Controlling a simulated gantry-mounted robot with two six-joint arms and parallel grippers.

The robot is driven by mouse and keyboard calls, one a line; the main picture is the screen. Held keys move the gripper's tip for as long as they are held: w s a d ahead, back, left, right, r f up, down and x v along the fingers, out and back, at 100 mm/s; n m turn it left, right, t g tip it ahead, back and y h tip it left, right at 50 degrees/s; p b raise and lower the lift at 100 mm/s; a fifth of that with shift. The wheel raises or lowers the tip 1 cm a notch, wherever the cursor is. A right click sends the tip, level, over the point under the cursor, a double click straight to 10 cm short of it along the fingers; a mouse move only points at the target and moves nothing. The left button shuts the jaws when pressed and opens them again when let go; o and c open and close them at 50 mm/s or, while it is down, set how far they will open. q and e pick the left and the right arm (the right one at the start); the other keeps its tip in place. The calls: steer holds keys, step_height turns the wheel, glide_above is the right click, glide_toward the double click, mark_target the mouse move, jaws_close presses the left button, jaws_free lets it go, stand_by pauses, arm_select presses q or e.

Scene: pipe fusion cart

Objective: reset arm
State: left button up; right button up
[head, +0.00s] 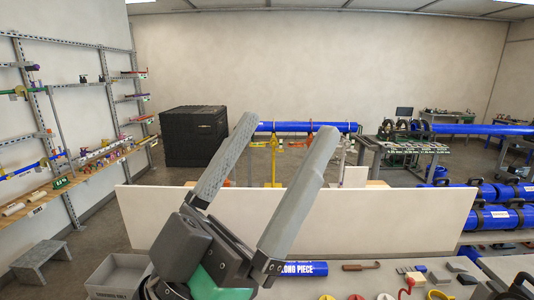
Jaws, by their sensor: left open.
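My left gripper (283,140) fills the middle of the head view, pointing up and slightly right. Its two long grey fingers stand well apart, and nothing is between them but the view of the room behind. The gripper is raised in front of the white panel and hides part of it. My right gripper is not in view.
A white upright panel (400,215) runs behind the bench. On the bench lie a short blue pipe (306,269) partly hidden by my gripper, a brown-handled tool (361,266) and several small blocks. A grey bin (118,274) stands at lower left. Blue pipes (500,216) lie at right.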

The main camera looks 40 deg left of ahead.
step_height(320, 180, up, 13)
steer(key=p, duration=1.3)
